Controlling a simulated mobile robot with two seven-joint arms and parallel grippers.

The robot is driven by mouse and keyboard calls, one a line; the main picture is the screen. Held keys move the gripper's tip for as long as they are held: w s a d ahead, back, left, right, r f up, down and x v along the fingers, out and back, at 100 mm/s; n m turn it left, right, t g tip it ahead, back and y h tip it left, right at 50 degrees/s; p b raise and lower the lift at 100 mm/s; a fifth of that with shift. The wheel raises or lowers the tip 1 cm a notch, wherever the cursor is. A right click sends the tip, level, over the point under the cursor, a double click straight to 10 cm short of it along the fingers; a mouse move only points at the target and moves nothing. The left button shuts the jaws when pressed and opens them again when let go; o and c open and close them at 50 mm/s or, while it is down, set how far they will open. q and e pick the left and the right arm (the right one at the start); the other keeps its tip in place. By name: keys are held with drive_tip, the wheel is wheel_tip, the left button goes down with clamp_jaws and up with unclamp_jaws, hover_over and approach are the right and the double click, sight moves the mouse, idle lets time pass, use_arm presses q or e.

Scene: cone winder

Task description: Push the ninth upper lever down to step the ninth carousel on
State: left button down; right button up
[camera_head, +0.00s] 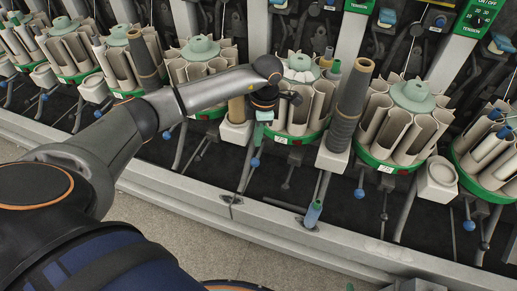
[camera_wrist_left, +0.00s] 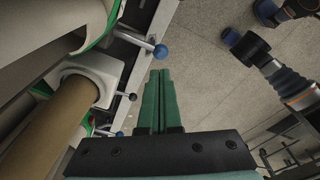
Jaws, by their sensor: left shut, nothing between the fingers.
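My left gripper (camera_head: 259,133) is shut and empty, just above a lever with a blue ball end (camera_head: 254,163) in front of the carousels. In the left wrist view the shut green fingers (camera_wrist_left: 160,100) point toward the lever's blue ball (camera_wrist_left: 161,51); a small gap shows between them. Behind the gripper is a green-rimmed carousel (camera_head: 300,95) of pale tubes, partly hidden by my wrist. I cannot read which number it carries. My right gripper is not in view.
More carousels (camera_head: 412,130) stand in a row on both sides, with levers such as one with a blue ball (camera_head: 360,193). A grey cone (camera_head: 350,103) stands right of the gripper. A machine rail (camera_head: 270,218) runs along the front; bare floor (camera_head: 185,228) lies before it.

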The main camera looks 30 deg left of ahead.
sight(255, 159)
use_arm(q)
drive_tip(key=shift+f, duration=0.1)
drive_tip(key=shift+f+b, duration=0.4)
drive_tip(key=shift+f, duration=0.05)
drive_tip(key=f+b, duration=0.3)
drive_tip(key=f, duration=0.2)
drive_tip(key=shift+s+a+b, duration=0.15)
drive_tip(key=shift+s+b, duration=0.05)
drive_tip(key=shift+b, duration=0.2)
drive_tip(key=shift+f, duration=0.35)
drive_tip(key=shift+f+b, duration=0.15)
drive_tip(key=shift+b, duration=0.15)
